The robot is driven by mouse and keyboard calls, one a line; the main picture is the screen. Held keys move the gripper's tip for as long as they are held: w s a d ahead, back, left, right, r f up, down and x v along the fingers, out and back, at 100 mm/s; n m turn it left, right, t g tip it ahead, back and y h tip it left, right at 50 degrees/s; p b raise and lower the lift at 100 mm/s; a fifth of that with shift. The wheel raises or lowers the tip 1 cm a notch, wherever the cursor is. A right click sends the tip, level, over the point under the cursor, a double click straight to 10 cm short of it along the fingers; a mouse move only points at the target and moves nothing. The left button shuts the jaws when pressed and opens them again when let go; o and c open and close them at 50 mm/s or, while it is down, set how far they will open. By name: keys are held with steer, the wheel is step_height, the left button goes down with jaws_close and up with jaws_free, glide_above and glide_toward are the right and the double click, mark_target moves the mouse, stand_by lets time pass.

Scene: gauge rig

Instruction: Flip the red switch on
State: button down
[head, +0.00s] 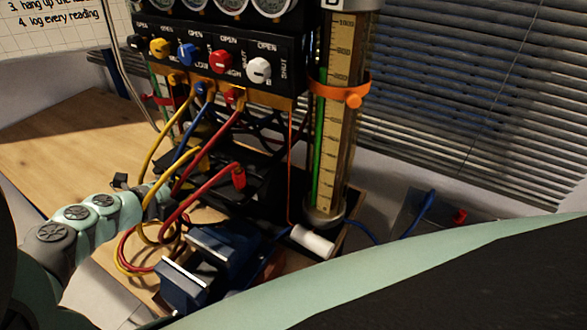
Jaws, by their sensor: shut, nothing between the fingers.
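A small red switch-like part (460,216) shows on a dark grey box (405,212) at the right, behind the bench items, partly cut off by my mint arm link. A red knob (220,62) also sits on the black panel (285,50) in a row of coloured knobs marked OPEN and SHUT. I cannot tell from this view whether the red part on the box is on or off. My gripper (152,197) reaches in from the left, shut and empty, in front of the hanging cables. It is far from the grey box.
Yellow, blue and red cables (190,150) hang from the panel. A clear gauge tube (335,140) with an orange clamp stands right of it. A blue vise-like block (220,245) and a white cylinder (313,242) are in front. Wooden tabletop (60,145) is bare at left.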

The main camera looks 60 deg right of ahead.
steer(key=shift+w+a, duration=0.1)
steer(key=shift+w, duration=0.2)
